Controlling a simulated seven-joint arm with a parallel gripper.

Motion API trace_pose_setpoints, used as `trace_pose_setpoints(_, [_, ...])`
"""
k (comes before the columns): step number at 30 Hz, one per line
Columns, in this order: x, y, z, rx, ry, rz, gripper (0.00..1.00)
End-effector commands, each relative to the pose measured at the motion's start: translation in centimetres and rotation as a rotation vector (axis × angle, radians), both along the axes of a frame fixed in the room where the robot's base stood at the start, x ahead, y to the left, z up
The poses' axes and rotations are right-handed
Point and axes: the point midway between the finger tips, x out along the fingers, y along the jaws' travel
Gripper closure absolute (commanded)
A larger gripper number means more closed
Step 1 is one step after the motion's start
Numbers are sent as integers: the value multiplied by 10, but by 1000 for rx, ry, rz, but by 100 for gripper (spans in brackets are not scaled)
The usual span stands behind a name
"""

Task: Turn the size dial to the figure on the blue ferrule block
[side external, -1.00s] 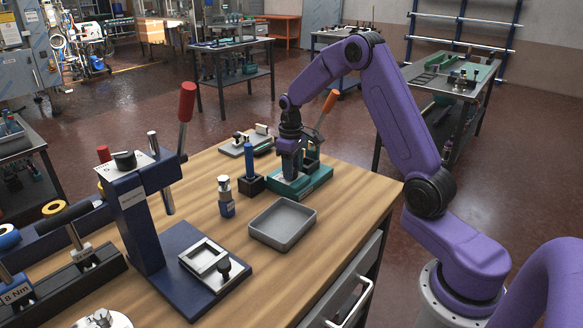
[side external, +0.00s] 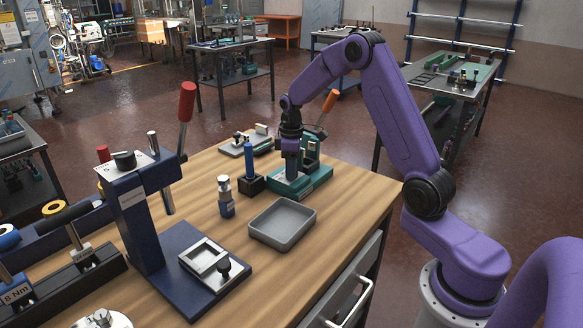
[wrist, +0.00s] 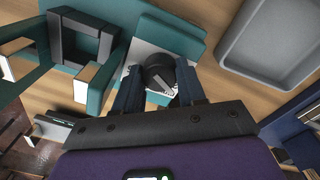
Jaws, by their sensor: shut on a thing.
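The size dial (wrist: 161,72) is a round dark knob with a light pointer line, on a pale scale plate (wrist: 189,79) of the teal tool (side external: 318,183). The scale's figures are too small to read. My gripper (wrist: 159,84) points down with a finger on each side of the dial, shut on it. In the side view my gripper (side external: 290,172) hides the dial. A bright blue post (side external: 249,158) stands upright in a dark block (side external: 251,186) left of the teal tool; it may be the blue ferrule block. I see no readable figure on it.
A grey tray (side external: 283,241) lies just in front of the teal tool, empty. A small bottle (side external: 226,198) stands left of it. A dark blue press (side external: 140,215) with a red-handled lever fills the left. The orange-tipped lever (side external: 329,101) rises close behind my gripper.

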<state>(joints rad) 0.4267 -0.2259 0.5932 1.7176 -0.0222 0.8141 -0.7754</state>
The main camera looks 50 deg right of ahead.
Motion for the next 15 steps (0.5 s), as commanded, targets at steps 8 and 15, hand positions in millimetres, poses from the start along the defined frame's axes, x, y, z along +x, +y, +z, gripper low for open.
trace_pose_setpoints(8, [1,0,1,-1,-2,4,35])
trace_pose_setpoints(15, [0,-1,1,-3,-2,1,35])
